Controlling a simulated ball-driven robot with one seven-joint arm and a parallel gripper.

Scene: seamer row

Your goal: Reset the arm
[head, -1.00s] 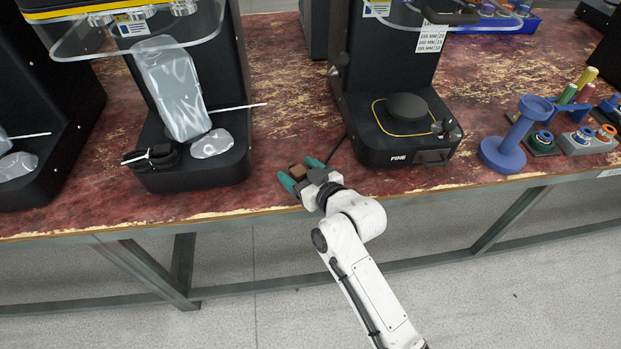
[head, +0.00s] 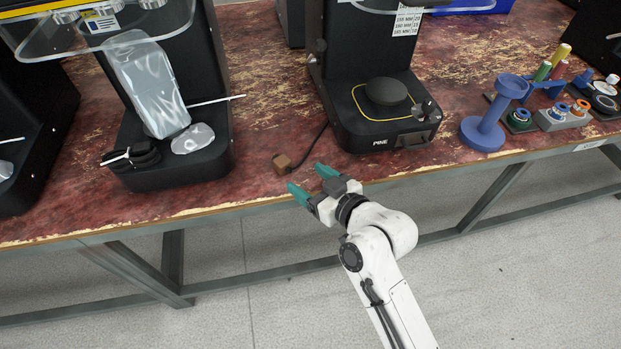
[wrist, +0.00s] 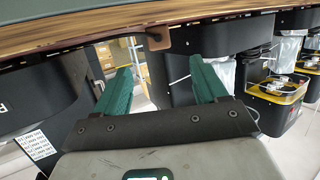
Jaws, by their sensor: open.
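My gripper (head: 307,178) is open and empty at the table's front edge, its two green fingers apart and pointing up-left in the head view. In the wrist view my gripper (wrist: 160,66) also shows with clear space between the fingers. A small brown block (head: 283,163) on a black cord lies on the table just beyond the fingertips, apart from them. The block also shows in the wrist view (wrist: 157,38), past the gap between the fingers.
A black machine marked PINE (head: 388,128) stands behind and right of the gripper. Another black machine (head: 180,172) with a grey pouch stands to the left. A blue spool stand (head: 484,132) is at the right. The worn red table (head: 255,190) is bare around the block.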

